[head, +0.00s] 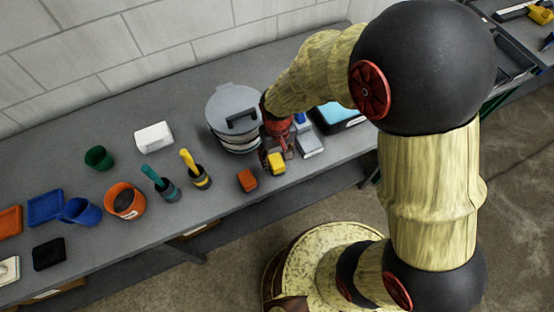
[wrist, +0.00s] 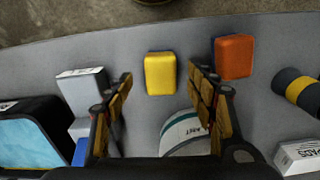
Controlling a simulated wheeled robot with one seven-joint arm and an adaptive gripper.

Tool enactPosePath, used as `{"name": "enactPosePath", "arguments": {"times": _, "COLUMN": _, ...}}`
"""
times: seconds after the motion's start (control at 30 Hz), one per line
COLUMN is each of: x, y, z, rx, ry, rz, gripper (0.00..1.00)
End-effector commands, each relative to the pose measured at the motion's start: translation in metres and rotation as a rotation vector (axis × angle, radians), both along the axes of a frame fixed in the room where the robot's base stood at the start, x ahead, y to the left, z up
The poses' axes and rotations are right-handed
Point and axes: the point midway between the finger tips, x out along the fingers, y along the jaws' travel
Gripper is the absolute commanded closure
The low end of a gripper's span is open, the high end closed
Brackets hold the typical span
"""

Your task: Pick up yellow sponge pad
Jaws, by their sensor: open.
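The yellow sponge pad (wrist: 160,73) lies flat on the grey bench, with a thin blue edge showing. In the head view the yellow pad (head: 276,163) shows at the bench's front edge, just below my gripper (head: 277,145). My gripper (wrist: 160,85) is open, with nothing between its fingers. An orange pad (wrist: 234,56) lies to the right of the yellow one, close beside the right fingertip.
A lidded grey pot (head: 233,112) stands close to my gripper. A grey and white box (head: 310,140) is on its right. The black and yellow cup (head: 200,177) with a yellow brush stands to the left. Bench free room is narrow near the front edge.

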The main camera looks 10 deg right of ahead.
Motion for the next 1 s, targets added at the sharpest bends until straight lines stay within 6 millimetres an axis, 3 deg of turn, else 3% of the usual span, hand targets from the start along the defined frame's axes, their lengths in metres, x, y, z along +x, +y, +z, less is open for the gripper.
{"name": "enactPosePath", "arguments": {"times": 0.23, "x": 0.002, "y": 0.001, "z": -0.021, "rx": 0.000, "ry": 0.001, "rz": 0.000, "gripper": 0.44}}
{"name": "enactPosePath", "arguments": {"times": 0.5, "x": 0.006, "y": 0.002, "z": -0.058, "rx": 0.000, "ry": 0.002, "rz": 0.000, "gripper": 0.44}}
{"name": "enactPosePath", "arguments": {"times": 0.77, "x": 0.007, "y": 0.002, "z": -0.060, "rx": 0.000, "ry": 0.000, "rz": 0.000, "gripper": 0.44}}
{"name": "enactPosePath", "arguments": {"times": 1.0, "x": 0.007, "y": 0.002, "z": -0.060, "rx": 0.000, "ry": 0.000, "rz": 0.000, "gripper": 0.58}}
